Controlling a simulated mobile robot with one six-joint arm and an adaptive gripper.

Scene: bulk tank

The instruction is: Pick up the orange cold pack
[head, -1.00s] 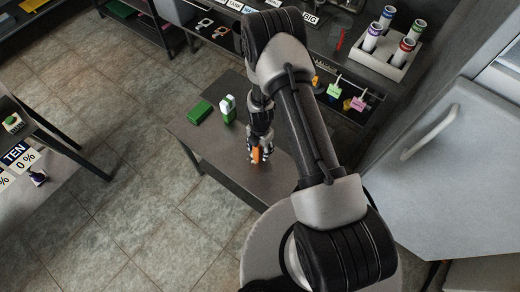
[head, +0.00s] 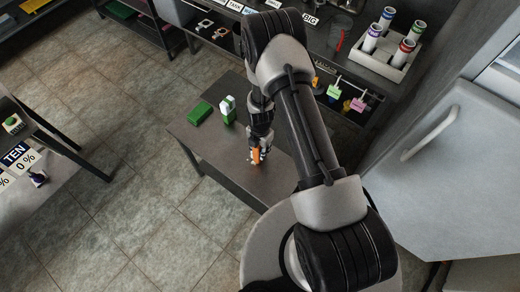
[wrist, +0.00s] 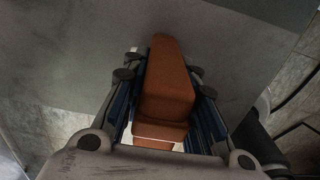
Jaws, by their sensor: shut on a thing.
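The orange cold pack (head: 256,156) is a small block at the low grey table in the head view. It fills the middle of the wrist view (wrist: 167,85), with its long side pointing away from the gripper. My gripper (head: 258,149) is over the table, pointing down, and is shut on the cold pack. In the wrist view the fingers (wrist: 165,95) press on both sides of it. I cannot tell for sure whether the pack still touches the table.
The grey table (head: 215,155) also bears a green block (head: 200,113) and a green and white item (head: 228,108) left of my gripper. A tray of capped tubes (head: 385,62) stands at the back right. A white fridge-like door (head: 450,165) is on the right.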

